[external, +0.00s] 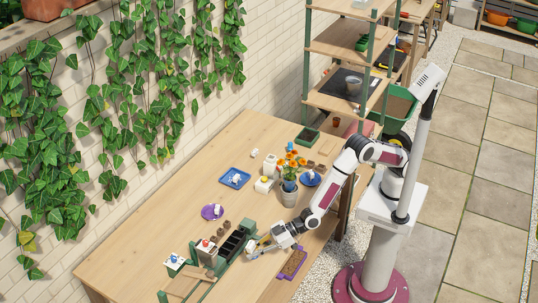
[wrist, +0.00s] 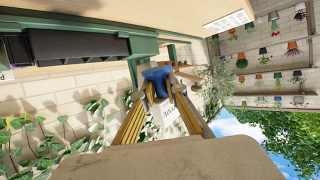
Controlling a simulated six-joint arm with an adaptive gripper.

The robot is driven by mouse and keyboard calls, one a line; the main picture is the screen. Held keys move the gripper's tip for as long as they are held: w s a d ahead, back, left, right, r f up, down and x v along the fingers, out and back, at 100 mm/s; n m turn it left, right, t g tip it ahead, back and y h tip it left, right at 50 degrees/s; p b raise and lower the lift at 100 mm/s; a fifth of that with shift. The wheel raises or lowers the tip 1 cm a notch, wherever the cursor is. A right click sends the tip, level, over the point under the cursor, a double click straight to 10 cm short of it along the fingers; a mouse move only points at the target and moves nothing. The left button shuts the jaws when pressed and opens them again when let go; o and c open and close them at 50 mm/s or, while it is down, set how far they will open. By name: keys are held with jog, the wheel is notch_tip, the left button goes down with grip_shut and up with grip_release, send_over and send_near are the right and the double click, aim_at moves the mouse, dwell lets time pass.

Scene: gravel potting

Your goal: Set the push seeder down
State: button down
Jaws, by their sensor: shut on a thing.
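My gripper (external: 262,244) is low over the front part of the wooden table, just right of the black trough. In the wrist view my gripper (wrist: 160,100) is shut on the push seeder (wrist: 157,77), which shows a blue top and a pale, lettered body between the fingers. In the external view the seeder is too small and too covered by the gripper to make out clearly. I cannot tell whether its lower end touches the table.
The black trough (external: 231,245) with green ends lies just left of my gripper; part of it shows in the wrist view (wrist: 75,45). A purple tray (external: 293,264) is close on the right. A flowering pot (external: 289,196), blue tray (external: 225,181) and purple saucer (external: 205,213) stand farther back.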

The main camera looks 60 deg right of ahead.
jog(key=shift+f, duration=0.8)
send_over(254, 272)
jog(key=shift+w+a+f, duration=0.1)
jog(key=shift+a+f, duration=0.05)
jog(key=shift+f, duration=2.35)
jog(key=shift+f, duration=0.15)
jog(key=shift+f, duration=2.2)
jog(key=c, duration=2)
grip_release()
jog(key=shift+f, duration=0.15)
